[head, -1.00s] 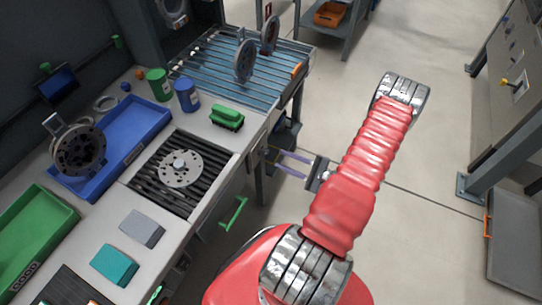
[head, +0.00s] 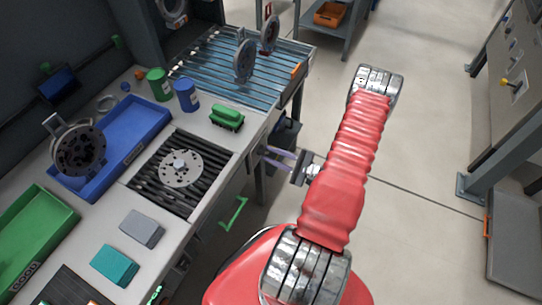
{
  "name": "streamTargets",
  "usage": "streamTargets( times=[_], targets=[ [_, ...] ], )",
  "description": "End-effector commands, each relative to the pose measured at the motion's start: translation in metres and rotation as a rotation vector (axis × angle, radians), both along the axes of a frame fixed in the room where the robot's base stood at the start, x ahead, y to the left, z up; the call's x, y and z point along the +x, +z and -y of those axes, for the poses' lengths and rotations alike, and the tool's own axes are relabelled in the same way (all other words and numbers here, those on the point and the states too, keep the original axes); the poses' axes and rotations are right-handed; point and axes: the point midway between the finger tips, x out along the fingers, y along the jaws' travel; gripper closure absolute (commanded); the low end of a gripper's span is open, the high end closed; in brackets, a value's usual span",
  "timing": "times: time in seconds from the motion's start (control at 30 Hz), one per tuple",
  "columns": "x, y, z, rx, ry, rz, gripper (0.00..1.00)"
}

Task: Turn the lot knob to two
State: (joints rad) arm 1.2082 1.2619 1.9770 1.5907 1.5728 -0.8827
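My gripper (head: 264,153) is at the front edge of the workbench, right of the green brush. Its two slim purple-grey fingers point left toward the bench front and stand apart with a gap. I see nothing held between them. The fingertips are close to the bench's front face; whether they touch anything there is too small to tell. I cannot make out a knob marked as the lot knob or its setting. The bench front around the fingertips is partly hidden by the fingers and the bench top's edge.
The workbench carries a slatted grate (head: 146,187) with a grey disc (head: 181,168), a blue tray (head: 84,184), a green bin (head: 62,214) and a green brush (head: 227,117). A green handle (head: 234,213) juts from its front. Open floor (head: 430,150) lies right.

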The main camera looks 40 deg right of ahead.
Motion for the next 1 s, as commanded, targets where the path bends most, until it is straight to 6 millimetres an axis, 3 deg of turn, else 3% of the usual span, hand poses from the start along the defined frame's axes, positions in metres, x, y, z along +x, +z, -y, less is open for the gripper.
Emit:
streamTargets(
  times=[0.3,0.43,0.47,1.0],
  targets=[
    [0.0,0.0,0.0,0.001,0.001,-0.001,1.0],
    [0.0,-0.001,-0.001,0.0,0.001,-0.002,1.0],
    [-0.001,-0.001,-0.011,0.005,0.003,-0.003,1.0],
    [-0.002,-0.003,-0.001,0.12,0.0,-0.049,1.0]
  ],
)
